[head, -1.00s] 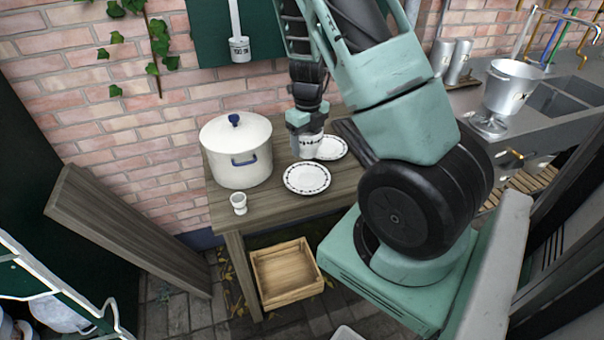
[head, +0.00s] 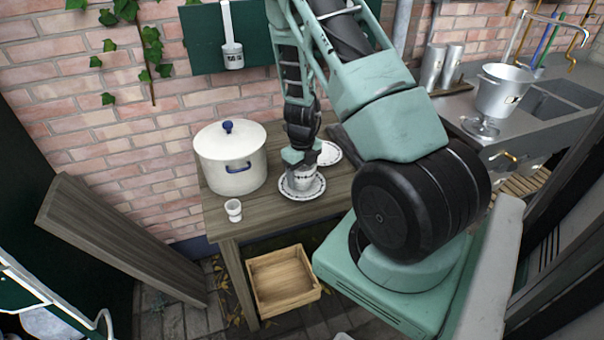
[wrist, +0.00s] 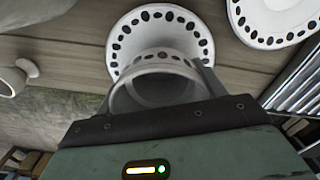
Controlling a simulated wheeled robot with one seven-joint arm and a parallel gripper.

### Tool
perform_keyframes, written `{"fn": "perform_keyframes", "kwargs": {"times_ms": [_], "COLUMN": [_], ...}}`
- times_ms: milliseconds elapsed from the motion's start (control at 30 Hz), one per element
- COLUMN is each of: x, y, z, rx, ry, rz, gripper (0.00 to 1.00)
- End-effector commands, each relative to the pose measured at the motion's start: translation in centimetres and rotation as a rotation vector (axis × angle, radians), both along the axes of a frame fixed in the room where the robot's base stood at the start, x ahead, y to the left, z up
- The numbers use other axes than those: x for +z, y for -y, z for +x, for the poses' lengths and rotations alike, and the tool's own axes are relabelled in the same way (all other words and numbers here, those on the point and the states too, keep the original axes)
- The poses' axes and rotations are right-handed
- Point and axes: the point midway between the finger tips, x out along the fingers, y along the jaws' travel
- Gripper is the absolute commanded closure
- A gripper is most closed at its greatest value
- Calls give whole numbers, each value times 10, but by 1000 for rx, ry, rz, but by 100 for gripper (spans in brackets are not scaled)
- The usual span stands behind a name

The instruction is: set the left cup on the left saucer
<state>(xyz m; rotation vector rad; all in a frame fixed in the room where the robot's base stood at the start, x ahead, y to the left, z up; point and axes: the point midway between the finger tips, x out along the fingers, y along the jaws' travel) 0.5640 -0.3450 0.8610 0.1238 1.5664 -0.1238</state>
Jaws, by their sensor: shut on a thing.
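A white cup with a dark dotted band (head: 303,178) is held in my gripper (head: 300,160), which is shut on it. In the head view the cup is over the left saucer (head: 287,191), a white plate with a dark patterned rim. In the wrist view the cup (wrist: 160,88) overlaps the near part of the left saucer (wrist: 128,42). I cannot tell whether its base touches the saucer. The right saucer (head: 329,153) lies behind and to the right, partly hidden by my arm; it also shows in the wrist view (wrist: 272,28).
A large white pot (head: 230,165) with a blue-knobbed lid stands at the left on the wooden table (head: 222,222). A small white egg-cup-like vessel (head: 233,210) stands at the front left. A wooden crate (head: 282,280) lies below. The table's front edge is close to the left saucer.

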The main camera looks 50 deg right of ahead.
Motion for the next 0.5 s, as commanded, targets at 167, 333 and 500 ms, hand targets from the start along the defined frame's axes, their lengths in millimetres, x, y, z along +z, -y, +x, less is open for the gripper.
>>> {"fn": "perform_keyframes", "kwargs": {"times_ms": [167,333,500], "x": [-3,-3,-2], "y": [0,0,0], "z": [0,0,0], "rx": [1,0,0], "ry": [0,-1,0], "rz": [0,0,0], "gripper": [26,10,10]}}
